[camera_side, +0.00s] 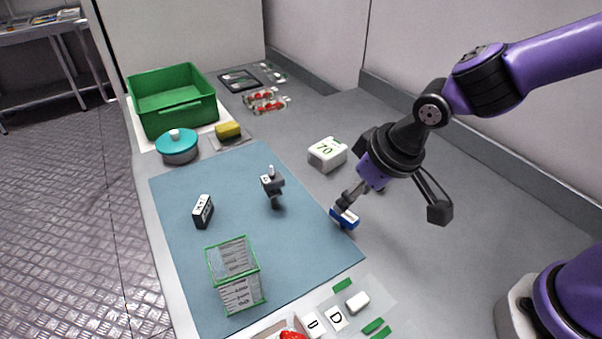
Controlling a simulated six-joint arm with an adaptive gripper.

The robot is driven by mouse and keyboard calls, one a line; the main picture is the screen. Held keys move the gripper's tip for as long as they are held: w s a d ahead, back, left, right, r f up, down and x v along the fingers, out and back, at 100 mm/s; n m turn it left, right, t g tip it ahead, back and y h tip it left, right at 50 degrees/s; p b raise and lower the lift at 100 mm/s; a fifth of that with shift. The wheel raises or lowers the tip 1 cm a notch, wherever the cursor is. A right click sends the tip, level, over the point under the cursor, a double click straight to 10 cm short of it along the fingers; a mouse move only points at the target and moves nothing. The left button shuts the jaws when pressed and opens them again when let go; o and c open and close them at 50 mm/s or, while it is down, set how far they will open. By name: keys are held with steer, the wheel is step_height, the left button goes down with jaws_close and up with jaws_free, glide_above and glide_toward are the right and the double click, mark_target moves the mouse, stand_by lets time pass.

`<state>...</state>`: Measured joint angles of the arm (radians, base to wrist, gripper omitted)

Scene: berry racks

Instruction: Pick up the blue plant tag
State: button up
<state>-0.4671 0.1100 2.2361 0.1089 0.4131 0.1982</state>
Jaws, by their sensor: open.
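A small blue block with a white top, which looks like the blue plant tag (347,221), lies at the right edge of the blue mat (300,263). My gripper (345,208) points down at it from above, with its fingertips at or just over the tag. The gripper is open. The fingers hide part of the tag, and I cannot tell whether they touch it.
A white box marked 70 (328,154) stands behind the gripper. A grey clamp-like object (272,184), a black labelled block (203,211) and a clear green-rimmed container (234,277) stand on the mat. A green crate (175,112) and a teal pot (178,151) are at the back left.

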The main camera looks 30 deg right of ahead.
mark_target(344, 220)
steer(key=x, duration=0.6)
steer(key=shift+f, duration=0.35)
steer(key=c, duration=0.9)
